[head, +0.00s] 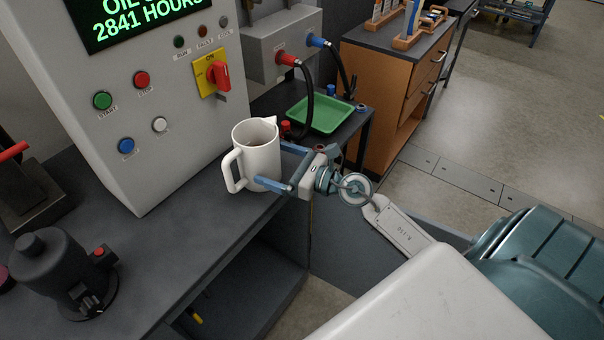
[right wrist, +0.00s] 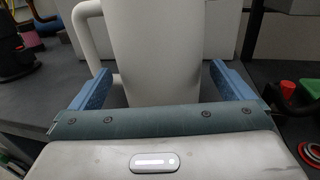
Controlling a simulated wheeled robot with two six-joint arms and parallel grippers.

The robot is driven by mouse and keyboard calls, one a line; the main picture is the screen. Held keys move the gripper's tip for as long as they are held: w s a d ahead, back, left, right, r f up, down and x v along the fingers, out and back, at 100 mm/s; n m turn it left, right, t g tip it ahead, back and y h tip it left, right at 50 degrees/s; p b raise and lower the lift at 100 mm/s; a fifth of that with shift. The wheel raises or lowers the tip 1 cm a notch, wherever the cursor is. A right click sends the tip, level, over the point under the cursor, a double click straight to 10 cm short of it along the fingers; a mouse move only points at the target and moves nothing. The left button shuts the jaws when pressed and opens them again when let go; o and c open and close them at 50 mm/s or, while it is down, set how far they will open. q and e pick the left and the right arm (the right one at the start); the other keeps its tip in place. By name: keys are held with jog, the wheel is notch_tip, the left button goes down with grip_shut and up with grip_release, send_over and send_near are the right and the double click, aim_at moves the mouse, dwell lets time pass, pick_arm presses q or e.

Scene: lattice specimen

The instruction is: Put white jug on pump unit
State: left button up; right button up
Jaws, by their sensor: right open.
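The white jug (head: 258,152) stands upright on the dark bench near its right edge, its handle to the left. My right gripper (head: 272,167) is open around it, one blue finger on each side. In the right wrist view the jug (right wrist: 155,50) rises between the two fingers (right wrist: 160,86), with a visible gap at the right finger. A black device with a round base and red button (head: 68,275), which looks like the pump unit, stands at the lower left of the bench. My left gripper is not in view.
The grey control cabinet (head: 150,110) stands behind the jug. A green tray (head: 320,114) and hoses (head: 306,90) are to the right. A dark stand with a red handle (head: 25,190) is at far left. The bench between jug and black device is clear.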

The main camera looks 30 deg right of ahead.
jog(key=b+v, duration=0.1)
jog(key=v, duration=0.1)
jog(key=b+v, duration=0.1)
jog(key=v, duration=0.1)
jog(key=shift+s+d+f, duration=0.15)
jog(key=shift+s+f, duration=0.05)
jog(key=shift+s, duration=0.1)
jog(key=shift+s+d+b, duration=0.2)
jog(key=shift+s+b, duration=0.1)
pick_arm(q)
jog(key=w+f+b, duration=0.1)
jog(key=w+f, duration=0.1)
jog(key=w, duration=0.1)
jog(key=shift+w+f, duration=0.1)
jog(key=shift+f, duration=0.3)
pick_arm(e)
jog(key=shift+v, duration=0.9)
jog(key=shift+r, duration=0.25)
